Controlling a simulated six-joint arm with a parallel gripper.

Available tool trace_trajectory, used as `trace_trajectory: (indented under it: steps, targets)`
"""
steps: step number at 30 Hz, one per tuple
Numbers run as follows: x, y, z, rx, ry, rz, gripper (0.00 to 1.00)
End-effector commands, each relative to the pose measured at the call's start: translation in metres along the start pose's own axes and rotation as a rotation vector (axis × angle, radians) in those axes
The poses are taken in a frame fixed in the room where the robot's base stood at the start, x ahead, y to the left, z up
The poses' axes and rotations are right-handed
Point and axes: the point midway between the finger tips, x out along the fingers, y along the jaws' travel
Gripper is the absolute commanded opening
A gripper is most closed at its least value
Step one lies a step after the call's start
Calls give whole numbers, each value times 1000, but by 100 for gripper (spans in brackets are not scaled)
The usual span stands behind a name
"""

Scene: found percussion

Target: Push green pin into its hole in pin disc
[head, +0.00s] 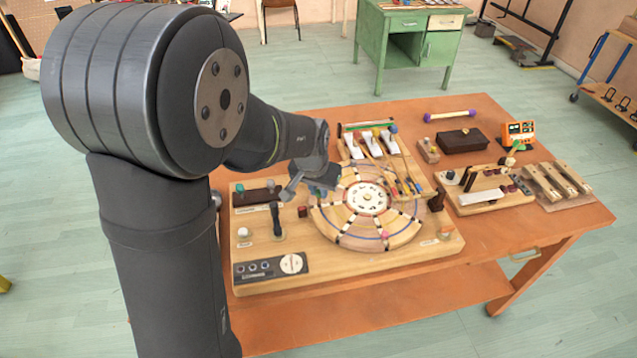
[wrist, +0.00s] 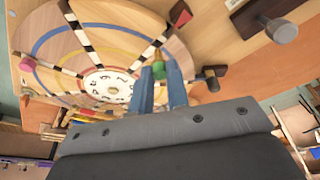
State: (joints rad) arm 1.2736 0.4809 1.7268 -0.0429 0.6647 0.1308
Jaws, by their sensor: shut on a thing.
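The pin disc (head: 362,236) is a round wooden wheel with coloured rings, black-and-white spokes and a white numbered hub. It fills the upper left of the wrist view (wrist: 104,46). My gripper (wrist: 158,70) is shut on the green pin (wrist: 158,67), which shows between its blue-grey fingertips over the disc's edge. Whether the pin's lower end touches the disc or sits in a hole I cannot tell. In the head view my gripper (head: 291,190) is at the disc's left side, and I cannot make out the green pin there.
A pink pin (head: 385,234) stands on the disc; it also shows in the wrist view (wrist: 28,64). A dark red block (head: 302,211) and a black lever (head: 277,218) are near my gripper. White keys (head: 372,145) lie behind the disc. Bare orange tabletop (head: 480,245) lies right.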

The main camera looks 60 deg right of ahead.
Motion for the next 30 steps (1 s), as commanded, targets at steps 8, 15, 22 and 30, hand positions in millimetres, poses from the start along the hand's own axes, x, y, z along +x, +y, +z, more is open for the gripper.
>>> trace_trajectory:
  steps: [8, 15, 22, 30]
  targets:
    - [1, 0, 0, 0, 0, 0, 0]
    - [2, 0, 1, 0, 0, 0, 0]
    - [5, 0, 2, 0, 0, 0, 0]
    - [9, 0, 3, 0, -1, 0, 0]
